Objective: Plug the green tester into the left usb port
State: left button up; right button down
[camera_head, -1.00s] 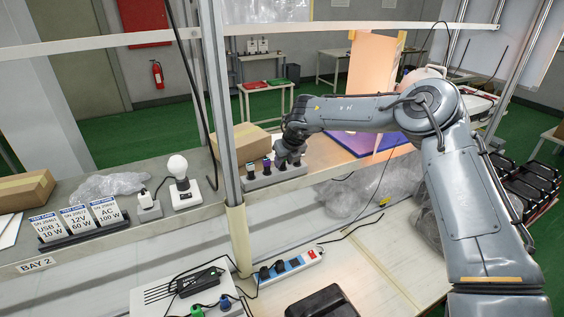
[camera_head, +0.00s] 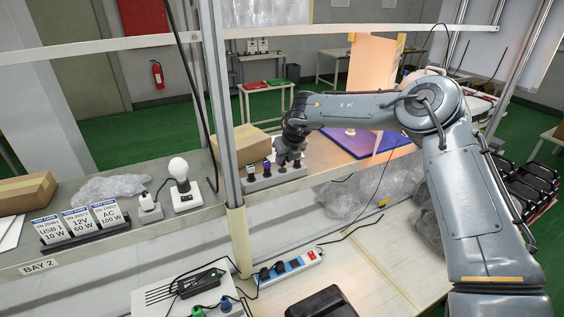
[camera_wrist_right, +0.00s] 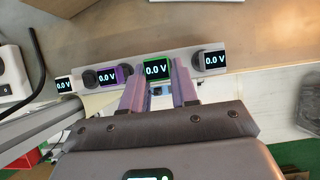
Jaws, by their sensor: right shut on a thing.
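The green tester (camera_wrist_right: 157,69) has a green-edged screen reading 0.0 V. In the right wrist view it sits between the two fingers of my right gripper (camera_wrist_right: 157,82), which is shut on it. It is at the grey holder strip (camera_wrist_right: 130,67), in line with other testers; whether it is clear of its slot I cannot tell. In the head view my right gripper (camera_head: 287,157) is over the right part of the holder, and the green tester is mostly hidden there. I cannot make out the left usb port clearly in these frames. My left gripper is not in view.
A purple tester (camera_wrist_right: 108,75) is close left of the held one; another tester (camera_wrist_right: 214,60) is to the right. A metal post (camera_head: 225,120) stands left of the gripper.

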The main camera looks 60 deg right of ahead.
notch_tip(320, 180, up, 4)
jog(key=shift+r+p, duration=0.1)
jog(key=shift+p, duration=1)
jog(key=shift+s+d, duration=0.1)
